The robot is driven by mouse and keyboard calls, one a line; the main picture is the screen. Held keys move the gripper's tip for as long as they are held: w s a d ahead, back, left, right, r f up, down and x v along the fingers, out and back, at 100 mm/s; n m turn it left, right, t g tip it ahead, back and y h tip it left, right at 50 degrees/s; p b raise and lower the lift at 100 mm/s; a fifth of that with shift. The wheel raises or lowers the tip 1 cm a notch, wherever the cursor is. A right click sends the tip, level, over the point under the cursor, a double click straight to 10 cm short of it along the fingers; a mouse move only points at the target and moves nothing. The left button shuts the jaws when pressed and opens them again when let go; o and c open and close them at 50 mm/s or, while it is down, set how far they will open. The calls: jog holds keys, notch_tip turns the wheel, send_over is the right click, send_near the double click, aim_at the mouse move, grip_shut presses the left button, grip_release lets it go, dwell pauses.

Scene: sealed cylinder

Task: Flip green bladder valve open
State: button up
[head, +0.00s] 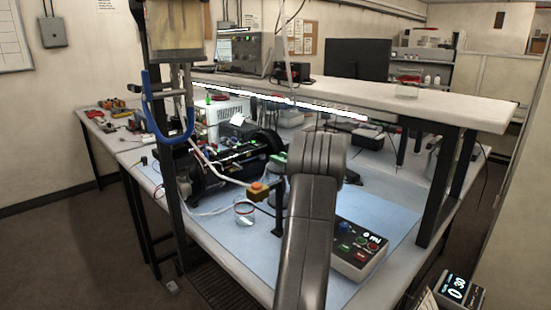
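I cannot make out a green bladder valve for certain. A black cylindrical machine (235,155) lies on the blue mat, with small green spots along its top. A green-topped part (278,160) shows just left of my arm, partly hidden by it. My grey arm rises through the middle of the head view and covers part of the bench behind it. My gripper is not visible; it may be hidden behind the arm.
A control box (358,248) with coloured buttons sits right of my arm. A white raised shelf (440,105) spans the bench. The blue mat (215,245) has free room at front left.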

jog(key=b+v, duration=0.1)
jog(key=v, duration=0.9)
jog(key=shift+s+d, duration=0.25)
jog(key=shift+w+a, duration=0.1)
jog(key=p+x, duration=0.1)
jog(key=x, duration=1.2)
jog(key=shift+w+a+p, duration=0.1)
jog(key=shift+a+p, duration=0.05)
jog(key=shift+p, duration=0.2)
jog(key=shift+w+f, duration=0.1)
jog(key=shift+w, duration=0.05)
jog(key=shift+b, duration=0.35)
jog(key=shift+p, duration=0.5)
